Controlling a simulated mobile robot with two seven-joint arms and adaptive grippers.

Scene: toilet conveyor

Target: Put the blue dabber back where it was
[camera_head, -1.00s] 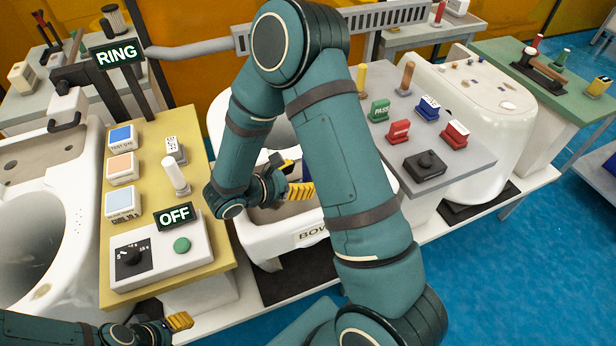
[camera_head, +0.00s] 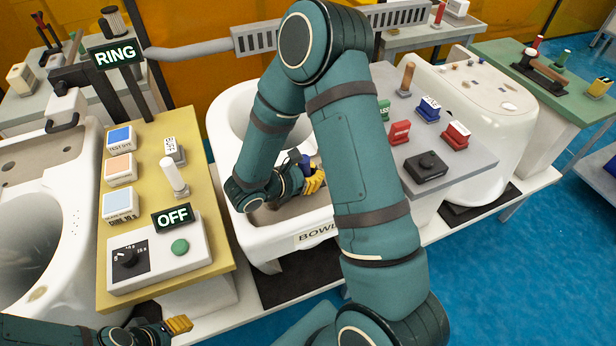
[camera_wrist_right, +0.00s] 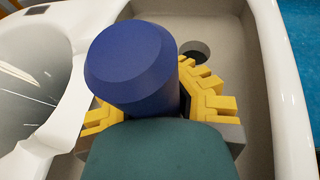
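The blue dabber (camera_wrist_right: 132,68) fills the middle of the right wrist view, between the yellow fingers of my right gripper (camera_wrist_right: 155,108). In the head view a small dark blue part of the dabber (camera_head: 294,156) shows at my right gripper (camera_head: 308,180). The gripper is shut on it, above the back deck of the white toilet (camera_head: 262,234) labelled BOWL. The dabber's lower end is hidden. My left gripper (camera_head: 178,325) is low at the left, near the yellow stand, and its finger gap cannot be made out.
A yellow stand (camera_head: 205,240) with stamps, a white peg and an OFF box (camera_head: 160,256) is left of the toilet. A grey stand (camera_head: 460,172) with coloured stamps and a black box (camera_head: 426,165) is right. Another toilet (camera_head: 30,205) is far left. My right arm hides part of the grey stand.

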